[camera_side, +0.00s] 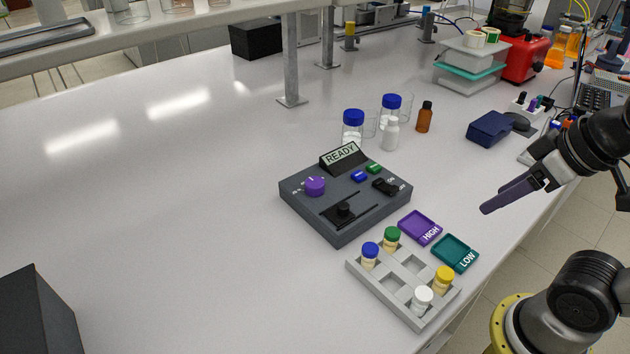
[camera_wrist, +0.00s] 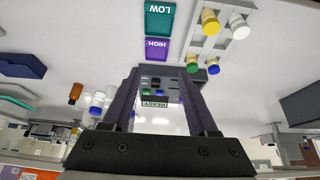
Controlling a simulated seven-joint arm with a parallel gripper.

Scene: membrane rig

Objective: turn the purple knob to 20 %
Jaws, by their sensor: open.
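The purple knob (camera_side: 315,186) sits on the left part of the dark grey control box (camera_side: 345,228) in the side view. The box carries a small display reading READY (camera_side: 341,152), blue and green buttons, a black switch and a black slider (camera_side: 343,209). The knob's setting is too small to read. My gripper (camera_side: 488,208) is to the right of the box, above the bench's right side, apart from the knob and empty. In the wrist view my gripper's two fingers (camera_wrist: 165,95) stand apart, with the control box (camera_wrist: 158,83) seen between them; the knob is not clearly seen there.
A grey rack (camera_side: 378,291) with several capped vials stands in front of the box. Purple HIGH (camera_side: 420,227) and teal LOW (camera_side: 455,253) trays lie beside it. Blue-capped bottles (camera_side: 353,125) and a brown bottle (camera_side: 424,117) stand behind. The bench left of the box is clear.

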